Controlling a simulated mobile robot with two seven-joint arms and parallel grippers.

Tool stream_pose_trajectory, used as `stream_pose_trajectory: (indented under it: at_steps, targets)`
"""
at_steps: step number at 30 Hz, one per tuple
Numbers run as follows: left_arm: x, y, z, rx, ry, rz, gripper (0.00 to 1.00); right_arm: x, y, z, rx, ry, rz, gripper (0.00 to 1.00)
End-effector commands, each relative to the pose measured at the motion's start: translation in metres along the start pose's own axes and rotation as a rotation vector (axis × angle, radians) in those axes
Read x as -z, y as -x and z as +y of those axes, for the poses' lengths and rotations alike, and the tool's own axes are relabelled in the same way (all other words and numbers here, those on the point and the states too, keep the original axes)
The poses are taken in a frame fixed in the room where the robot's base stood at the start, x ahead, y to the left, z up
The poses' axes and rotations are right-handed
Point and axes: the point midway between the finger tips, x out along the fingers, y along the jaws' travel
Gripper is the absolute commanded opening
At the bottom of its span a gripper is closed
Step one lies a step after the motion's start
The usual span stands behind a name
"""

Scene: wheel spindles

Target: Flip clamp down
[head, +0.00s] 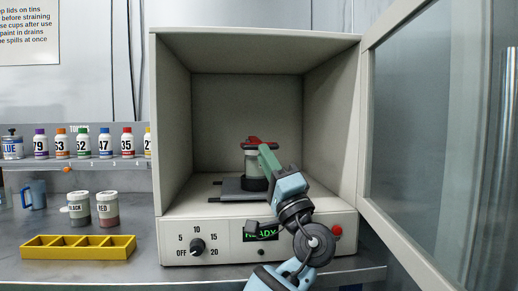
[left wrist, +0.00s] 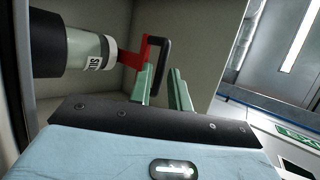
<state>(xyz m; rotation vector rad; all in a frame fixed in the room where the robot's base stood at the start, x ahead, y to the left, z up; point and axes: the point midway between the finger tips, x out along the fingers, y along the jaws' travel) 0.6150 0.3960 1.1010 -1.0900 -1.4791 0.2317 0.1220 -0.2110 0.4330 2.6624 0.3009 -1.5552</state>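A light tin stands upright inside the open machine (head: 170,130). A red clamp (head: 252,141) lies across its top. In the left wrist view the tin (left wrist: 82,52) lies sideways in the picture, in a black holder (left wrist: 48,45), its label partly cut off. There the red clamp (left wrist: 132,60) shows with a dark bent handle (left wrist: 166,55). My left gripper (head: 265,152) is at the clamp's right side. In its wrist view the green fingers (left wrist: 163,82) stand apart, with the handle's end close to the left finger. I cannot tell whether they touch. My right gripper is out of view.
The machine's glass door (head: 430,140) stands open on the right. A dial (head: 197,246) and a green display (head: 261,232) are on its front.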

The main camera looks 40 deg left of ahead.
Motion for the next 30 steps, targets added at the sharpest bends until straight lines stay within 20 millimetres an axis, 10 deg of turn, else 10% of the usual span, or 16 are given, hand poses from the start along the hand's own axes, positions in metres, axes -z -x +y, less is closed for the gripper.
stream_pose_trajectory:
  at_steps: [9,30]
  targets:
    - [-0.001,0.036,-0.002,0.004,0.003,-0.003,0.19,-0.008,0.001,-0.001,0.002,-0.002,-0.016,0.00]
    - [-0.001,0.035,-0.008,0.008,0.006,-0.007,0.19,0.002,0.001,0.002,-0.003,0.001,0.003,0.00]
